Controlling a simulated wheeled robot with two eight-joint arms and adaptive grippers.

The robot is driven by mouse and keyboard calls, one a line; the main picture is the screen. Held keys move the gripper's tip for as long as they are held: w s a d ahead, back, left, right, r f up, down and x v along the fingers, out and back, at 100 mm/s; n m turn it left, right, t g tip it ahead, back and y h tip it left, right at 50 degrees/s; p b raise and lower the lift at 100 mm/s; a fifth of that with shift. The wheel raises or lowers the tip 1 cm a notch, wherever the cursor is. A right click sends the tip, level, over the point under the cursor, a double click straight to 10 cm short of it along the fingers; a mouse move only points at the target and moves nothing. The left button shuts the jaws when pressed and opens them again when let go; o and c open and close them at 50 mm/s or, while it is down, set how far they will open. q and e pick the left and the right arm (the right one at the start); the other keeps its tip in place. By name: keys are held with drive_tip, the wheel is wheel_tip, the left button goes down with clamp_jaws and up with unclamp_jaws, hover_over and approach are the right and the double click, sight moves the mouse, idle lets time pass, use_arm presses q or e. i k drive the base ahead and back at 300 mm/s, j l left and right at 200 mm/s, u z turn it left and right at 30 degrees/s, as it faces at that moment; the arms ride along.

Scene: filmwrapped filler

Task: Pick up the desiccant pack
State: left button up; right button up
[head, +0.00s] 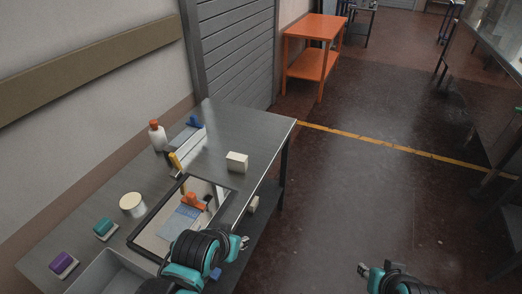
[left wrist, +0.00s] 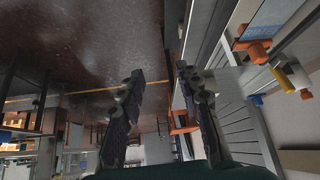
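No item is clearly labelled as the desiccant pack. A flat pale-blue packet (head: 178,222) lies in a black-framed tray (head: 134,240) on the metal table, and a small cream block (head: 237,162) stands on the table beyond it; I cannot tell which, if either, is the pack. My left gripper (head: 240,243) is just off the table's right edge, to the right of the tray. Its fingers are spread and empty in the left wrist view (left wrist: 158,74). My right gripper (head: 364,269) is over the floor, away from the table; its finger opening is unclear.
An orange-topped item (head: 193,202) is in the tray. A bottle (head: 157,136), yellow item (head: 175,161), blue-handled item (head: 194,122), round tub (head: 132,204), teal block (head: 103,227), purple block (head: 61,261) and grey bin (head: 104,270) crowd the table. Its far right end is clear.

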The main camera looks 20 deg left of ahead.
sight(237, 162)
drive_tip(key=i+l+u, duration=0.1)
drive_tip(key=i+u, duration=0.25)
drive_tip(key=i+l+u, duration=0.3)
drive_tip(key=i, duration=0.25)
drive_tip(key=i+l+u, duration=0.35)
drive_tip(key=i+j, duration=0.05)
drive_tip(key=i, duration=0.05)
